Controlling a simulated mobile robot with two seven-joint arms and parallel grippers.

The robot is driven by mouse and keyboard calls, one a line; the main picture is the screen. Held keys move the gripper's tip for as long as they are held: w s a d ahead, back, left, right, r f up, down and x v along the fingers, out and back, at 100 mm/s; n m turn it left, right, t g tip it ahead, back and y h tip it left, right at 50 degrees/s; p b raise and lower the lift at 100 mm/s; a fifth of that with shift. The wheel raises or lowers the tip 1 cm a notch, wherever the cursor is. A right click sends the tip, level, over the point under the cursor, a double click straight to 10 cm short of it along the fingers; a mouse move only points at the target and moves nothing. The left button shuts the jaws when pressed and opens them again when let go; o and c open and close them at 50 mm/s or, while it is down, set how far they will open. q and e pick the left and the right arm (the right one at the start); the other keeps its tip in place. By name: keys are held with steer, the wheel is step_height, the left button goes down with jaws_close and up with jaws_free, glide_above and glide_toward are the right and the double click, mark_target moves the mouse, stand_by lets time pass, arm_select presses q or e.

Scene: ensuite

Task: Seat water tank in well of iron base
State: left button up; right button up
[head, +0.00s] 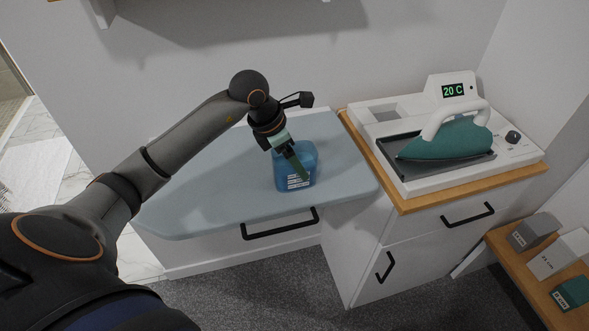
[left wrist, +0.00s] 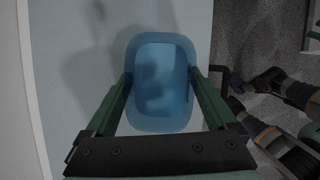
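The water tank (head: 296,172) is a translucent blue box with a white label, upright on the grey-blue board. It also shows from above in the left wrist view (left wrist: 162,80). My left gripper (head: 298,165) points down at the tank. In the left wrist view its two green fingers (left wrist: 162,78) stand wide apart, one along each side of the tank; firm contact cannot be made out. The iron base (head: 428,180) is white, on the wooden-topped cabinet at right, with an opening at its back left, apparently the well (head: 387,113). My right gripper is not in view.
The teal iron (head: 445,138) rests on the base's dark plate, beside a display reading 20 C (head: 452,91). The board (head: 215,190) is clear to the left of the tank. A low wooden shelf (head: 510,262) at right holds several small boxes. A wall stands behind.

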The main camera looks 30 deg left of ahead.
arm_select(q)
steer(key=c, duration=1.3)
steer(key=shift+r, duration=0.1)
jaws_close()
steer(key=shift+r, duration=0.15)
steer(key=shift+r+b, duration=0.4)
steer(key=shift+r, duration=1.05)
steer(key=s+d+r, duration=0.2)
steer(key=s+r, duration=0.3)
steer(key=s, duration=0.1)
steer(key=s+d+r+b, duration=0.1)
steer(key=s+d+r, duration=0.1)
steer(key=s+r, duration=0.2)
steer(key=shift+s+d+r+b, duration=0.3)
steer(key=shift+s+d+r, duration=0.05)
steer(key=shift+s, duration=1.15)
